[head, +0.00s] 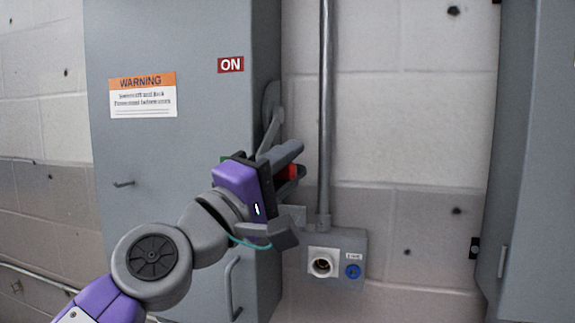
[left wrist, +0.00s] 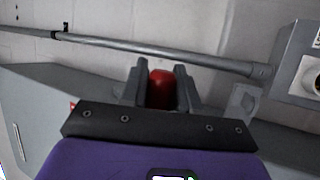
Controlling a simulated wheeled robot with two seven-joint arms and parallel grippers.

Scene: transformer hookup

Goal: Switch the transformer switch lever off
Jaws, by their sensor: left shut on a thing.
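The transformer switch lever (head: 272,128) is a grey arm on the right side of the grey cabinet. It slants down from its pivot to a red handle (head: 289,172). My left gripper (head: 292,165) is shut on the red handle, which also shows between the two fingers in the left wrist view (left wrist: 161,89). A red ON label (head: 231,65) is on the cabinet front, above the gripper. A sliver of green (head: 224,159) shows behind the gripper; any writing on it is hidden. My right gripper is not in view.
The grey cabinet (head: 180,45) carries an orange and white warning label (head: 142,96). A vertical conduit (head: 325,100) runs down to a socket box (head: 345,242) right of the gripper. Another grey cabinet (head: 535,150) stands at the right. Bare block wall lies between.

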